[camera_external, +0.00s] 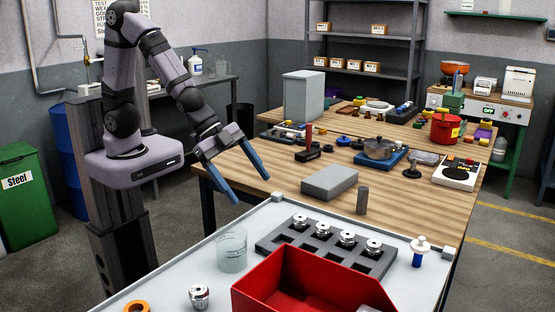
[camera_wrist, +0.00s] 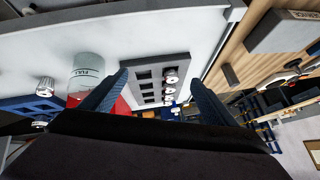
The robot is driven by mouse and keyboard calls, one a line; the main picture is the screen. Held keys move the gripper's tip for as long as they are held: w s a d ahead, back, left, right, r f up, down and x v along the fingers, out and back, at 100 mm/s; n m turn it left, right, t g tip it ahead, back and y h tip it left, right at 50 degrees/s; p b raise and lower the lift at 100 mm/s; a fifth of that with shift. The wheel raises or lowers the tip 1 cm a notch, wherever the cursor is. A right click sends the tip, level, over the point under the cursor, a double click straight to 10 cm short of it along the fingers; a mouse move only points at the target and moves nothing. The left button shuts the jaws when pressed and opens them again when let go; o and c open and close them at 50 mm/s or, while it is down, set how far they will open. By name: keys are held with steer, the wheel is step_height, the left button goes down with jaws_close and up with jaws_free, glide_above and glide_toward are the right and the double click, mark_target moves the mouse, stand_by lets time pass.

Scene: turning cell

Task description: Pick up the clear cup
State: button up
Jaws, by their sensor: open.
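The clear cup (camera_external: 232,250) stands upright on the white-topped table, left of the red bin. It is see-through with faint markings. In the wrist view the cup (camera_wrist: 87,66) shows at the left, with the word FULL on it, partly behind one finger. My gripper (camera_external: 253,188) is open and empty, above and behind the cup near the edge of the wooden table. Its two blue fingers point down and to the right. In the wrist view my gripper (camera_wrist: 158,80) has its fingers wide apart, with nothing between them.
A red bin (camera_external: 310,280) stands right of the cup. A grey tray (camera_external: 380,265) with several shiny metal parts lies behind it. A metal part (camera_external: 199,296) and an orange ring (camera_external: 137,307) lie near the front. A grey block (camera_external: 330,182) lies on the wooden table.

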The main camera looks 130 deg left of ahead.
steer(key=w+m+t+h, duration=0.2)
steer(key=w+t, duration=0.1)
steer(key=w, duration=0.1)
step_height(320, 180, up, 3)
steer(key=m+t+h+b, duration=0.4)
steer(key=h, duration=0.6)
glide_above(228, 231)
steer(key=s+a, duration=0.3)
steer(key=shift+h, duration=0.5)
step_height(228, 231, down, 10)
steer(key=shift+p, duration=0.35)
steer(key=shift+p+x, duration=0.5)
steer(key=shift+x, duration=0.55)
steer(key=shift+w+d+p, duration=0.2)
steer(key=shift+d+p, duration=0.1)
steer(key=shift+p, duration=0.05)
steer(key=p+x, duration=0.2)
steer(key=x, duration=0.1)
steer(key=shift+d, duration=0.15)
steer(key=shift+w+d+f, duration=0.1)
steer(key=shift+w+d, duration=0.25)
steer(key=shift+w, duration=0.15)
